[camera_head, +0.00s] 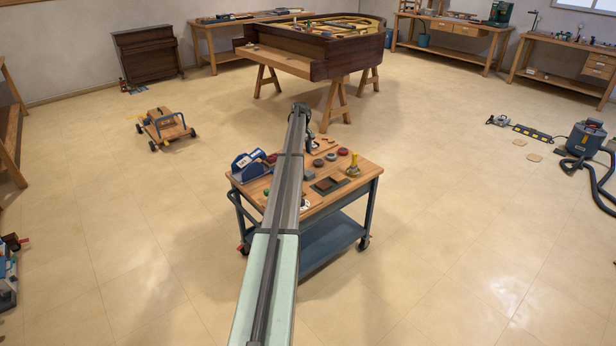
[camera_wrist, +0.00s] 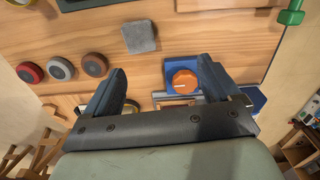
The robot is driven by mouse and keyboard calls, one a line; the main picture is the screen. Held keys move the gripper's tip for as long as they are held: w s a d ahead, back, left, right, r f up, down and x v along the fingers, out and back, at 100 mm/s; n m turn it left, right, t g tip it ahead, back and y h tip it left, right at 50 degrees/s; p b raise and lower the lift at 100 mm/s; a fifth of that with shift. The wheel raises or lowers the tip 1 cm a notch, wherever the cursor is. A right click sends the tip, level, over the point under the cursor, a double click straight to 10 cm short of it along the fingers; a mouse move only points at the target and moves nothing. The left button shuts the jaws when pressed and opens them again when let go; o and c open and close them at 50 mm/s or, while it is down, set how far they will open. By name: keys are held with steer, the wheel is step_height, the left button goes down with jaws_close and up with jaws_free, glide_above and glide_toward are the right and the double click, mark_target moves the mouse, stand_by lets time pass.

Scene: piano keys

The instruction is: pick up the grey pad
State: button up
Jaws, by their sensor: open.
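The grey pad (camera_wrist: 139,37) is a small square block lying on the wooden top, just beyond the gap between my fingertips in the wrist view. In the head view it appears as a small grey square (camera_head: 309,175) on the cart top, right of my arm. My gripper (camera_wrist: 161,66) is open, with its two dark fingers spread apart and no pad between them. An orange knob on a blue base (camera_wrist: 185,80) shows between the fingers, near the right one. My gripper is mostly hidden behind my arm in the head view.
Several round discs (camera_wrist: 60,69) sit left of the pad in the wrist view. A green dumbbell-shaped item (camera_wrist: 291,13) is at upper right. The cart top (camera_head: 338,199) also bears a blue device (camera_head: 247,166), a dark tray (camera_head: 329,185) and a yellow-handled item (camera_head: 353,168).

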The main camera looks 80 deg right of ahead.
mark_target(310, 173)
steer(key=s+d+r, duration=0.2)
steer(key=s, duration=0.2)
step_height(310, 173, down, 14)
steer(key=shift+a, duration=0.1)
stand_by(0.6)
steer(key=shift+c, duration=0.4)
steer(key=c, duration=1.1)
